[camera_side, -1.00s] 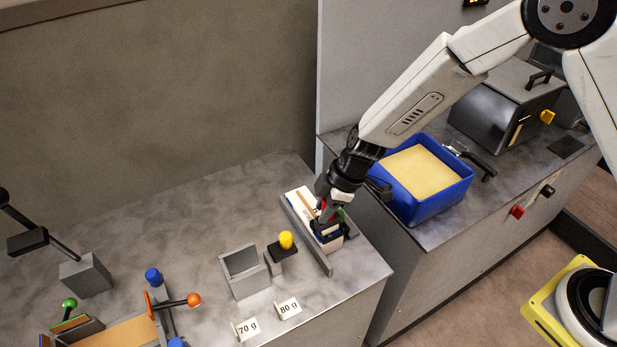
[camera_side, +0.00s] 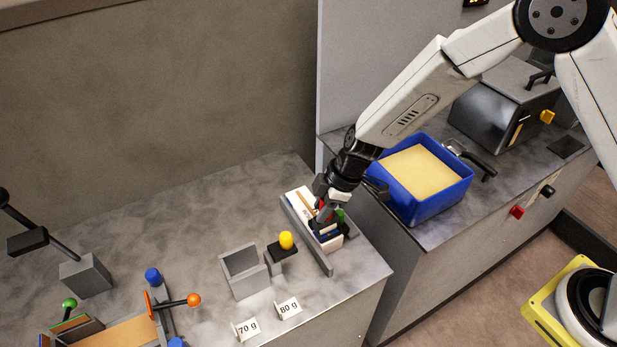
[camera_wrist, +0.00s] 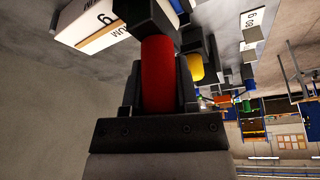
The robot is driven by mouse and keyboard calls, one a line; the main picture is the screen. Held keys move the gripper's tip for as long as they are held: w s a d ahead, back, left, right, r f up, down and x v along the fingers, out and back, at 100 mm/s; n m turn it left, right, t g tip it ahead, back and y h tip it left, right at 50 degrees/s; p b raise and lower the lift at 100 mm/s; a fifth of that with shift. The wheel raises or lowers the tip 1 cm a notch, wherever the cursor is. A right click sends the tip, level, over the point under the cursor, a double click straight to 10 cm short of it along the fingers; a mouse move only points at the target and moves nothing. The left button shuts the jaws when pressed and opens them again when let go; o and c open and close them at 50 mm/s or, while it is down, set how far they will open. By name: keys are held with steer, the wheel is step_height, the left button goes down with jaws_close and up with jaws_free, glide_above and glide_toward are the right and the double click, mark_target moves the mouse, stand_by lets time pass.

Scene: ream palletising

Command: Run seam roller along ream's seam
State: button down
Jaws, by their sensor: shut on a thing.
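The ream (camera_side: 300,196) is a white pack with a brown strip along its top. It lies against a grey rail (camera_side: 306,237) near the right end of the grey counter. It also shows in the wrist view (camera_wrist: 98,24) at the upper left. My gripper (camera_side: 323,222) is over the near half of the ream, pointing down. It is shut on the red handle of the seam roller (camera_wrist: 158,75). The roller's dark head hides part of the ream in the wrist view. Whether the roller touches the seam I cannot tell.
A grey open box (camera_side: 244,272) and a yellow-knobbed stand (camera_side: 286,241) are left of the rail. Cards reading 70 g (camera_side: 246,329) and 80 g (camera_side: 289,308) lie in front. A blue bin (camera_side: 440,204) stands on the right counter, close to my arm.

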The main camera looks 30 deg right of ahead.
steer(key=shift+w, duration=0.65)
steer(key=shift+w, duration=0.75)
steer(key=shift+w, duration=0.4)
steer(key=shift+w, duration=0.1)
steer(key=shift+w, duration=0.95)
steer(key=shift+w+f, duration=0.1)
steer(key=shift+w, duration=0.1)
stand_by(0.5)
steer(key=shift+w+d, duration=0.1)
steer(key=shift+w, duration=1.25)
steer(key=shift+w+f, duration=0.1)
steer(key=shift+w, duration=0.1)
stand_by(0.3)
steer(key=shift+w, duration=1.35)
